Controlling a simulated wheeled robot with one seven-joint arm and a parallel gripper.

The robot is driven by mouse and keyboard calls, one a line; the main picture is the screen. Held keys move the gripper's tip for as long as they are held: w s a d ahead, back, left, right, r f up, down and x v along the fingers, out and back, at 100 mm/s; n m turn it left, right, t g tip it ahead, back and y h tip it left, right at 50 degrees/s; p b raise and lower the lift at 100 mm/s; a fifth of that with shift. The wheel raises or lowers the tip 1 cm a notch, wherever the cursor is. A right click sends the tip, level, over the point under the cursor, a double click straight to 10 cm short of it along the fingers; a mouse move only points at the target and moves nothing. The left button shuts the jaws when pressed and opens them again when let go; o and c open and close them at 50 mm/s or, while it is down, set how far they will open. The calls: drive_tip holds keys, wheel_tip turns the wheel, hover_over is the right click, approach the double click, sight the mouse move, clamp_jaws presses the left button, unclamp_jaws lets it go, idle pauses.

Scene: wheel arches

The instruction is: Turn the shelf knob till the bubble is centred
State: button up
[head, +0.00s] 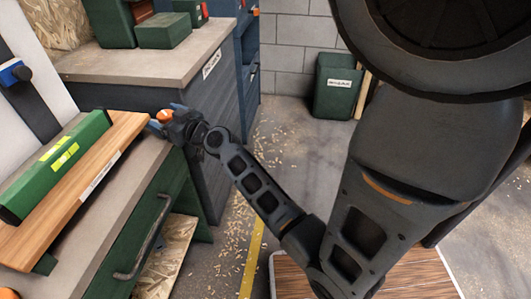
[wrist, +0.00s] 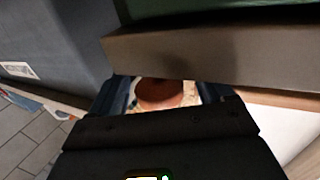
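The wooden shelf board (head: 118,140) lies along the left bench. A green spirit level (head: 82,142) with two yellow-green windows (head: 64,157) rests on it; the bubble is too small to make out. An orange shelf knob (head: 165,116) is at the board's far end. My gripper (head: 166,117) is at this knob, its blue fingers on either side. The wrist view shows the knob (wrist: 162,94) between the fingers, with a pale gap towards the right finger, so the gripper looks open around it. Whether either finger touches is unclear.
A second orange knob (head: 8,293) shows at the lower left corner. A dark cabinet with a worktop (head: 150,62) stands behind, bearing green boxes (head: 165,30). A green bin (head: 338,86) stands by the wall. The floor with shavings (head: 290,150) is mostly clear.

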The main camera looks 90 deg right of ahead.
drive_tip(key=shift+w+d+r+h+p, duration=0.15)
drive_tip(key=shift+w+r+p, duration=0.1)
drive_tip(key=shift+r, duration=0.2)
drive_tip(key=shift+w+d+r+h+p, duration=0.15)
drive_tip(key=shift+w+r+p, duration=0.1)
drive_tip(key=shift+r, duration=0.15)
drive_tip(key=shift+w+d+f+m+g+p, duration=0.2)
drive_tip(key=shift+w+f+m+g+p, duration=0.1)
drive_tip(key=shift+p, duration=0.25)
drive_tip(key=shift+s+d+r+m+g+h+p, duration=0.2)
drive_tip(key=shift+m+g+h+p, duration=0.4)
drive_tip(key=shift+p, duration=0.5)
drive_tip(key=shift+s+f+m+g+h+p, duration=0.2)
drive_tip(key=shift+m+g+h+p, duration=0.1)
drive_tip(key=shift+h+p, duration=0.25)
drive_tip(key=shift+m+g+h+p, duration=0.4)
drive_tip(key=shift+g+p, duration=0.1)
drive_tip(key=shift+p, duration=0.35)
